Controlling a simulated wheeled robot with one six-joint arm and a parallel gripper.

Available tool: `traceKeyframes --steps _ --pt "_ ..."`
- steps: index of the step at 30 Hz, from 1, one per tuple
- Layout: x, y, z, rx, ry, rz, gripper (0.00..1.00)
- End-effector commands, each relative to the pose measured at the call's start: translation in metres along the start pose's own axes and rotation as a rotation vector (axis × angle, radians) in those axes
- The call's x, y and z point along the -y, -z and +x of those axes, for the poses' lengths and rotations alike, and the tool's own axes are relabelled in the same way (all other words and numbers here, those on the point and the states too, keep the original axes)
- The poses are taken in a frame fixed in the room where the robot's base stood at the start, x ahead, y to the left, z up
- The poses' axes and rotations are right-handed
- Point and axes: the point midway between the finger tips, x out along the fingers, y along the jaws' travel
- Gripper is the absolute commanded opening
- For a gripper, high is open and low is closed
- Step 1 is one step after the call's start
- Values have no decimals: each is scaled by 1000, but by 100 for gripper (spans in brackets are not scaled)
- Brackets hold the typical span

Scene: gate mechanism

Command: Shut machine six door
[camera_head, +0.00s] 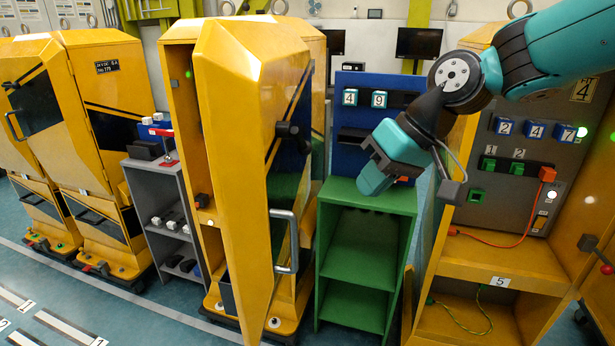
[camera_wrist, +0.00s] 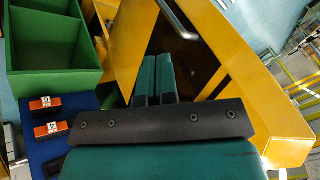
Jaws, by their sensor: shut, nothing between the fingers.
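A yellow machine in the middle of the head view has its tall door (camera_head: 232,130) swung open toward me. The door carries a grey bar handle (camera_head: 287,243) and a black latch knob. No number six is readable, so I cannot tell whether this is machine six. My gripper (camera_head: 372,183) is shut and empty, in front of the green shelf and right of the door. In the wrist view, my gripper's closed fingers (camera_wrist: 157,75) point toward a yellow panel (camera_wrist: 245,95), with a metal bar handle (camera_wrist: 177,18) beyond the fingertips.
A green shelf (camera_head: 368,200) stands between the open door and the right machine (camera_head: 495,262), labelled 5, whose interior is exposed. A blue panel (camera_head: 352,113) rises behind the shelf. A grey shelf (camera_head: 150,187) and closed yellow machines (camera_head: 92,105) stand left.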

Motion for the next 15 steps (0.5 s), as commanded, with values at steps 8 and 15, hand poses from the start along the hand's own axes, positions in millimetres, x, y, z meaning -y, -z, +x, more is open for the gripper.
traceKeyframes --steps 8,15 --pt "-18 47 6 -50 21 24 0" --pt "-14 48 52 -44 22 20 0"
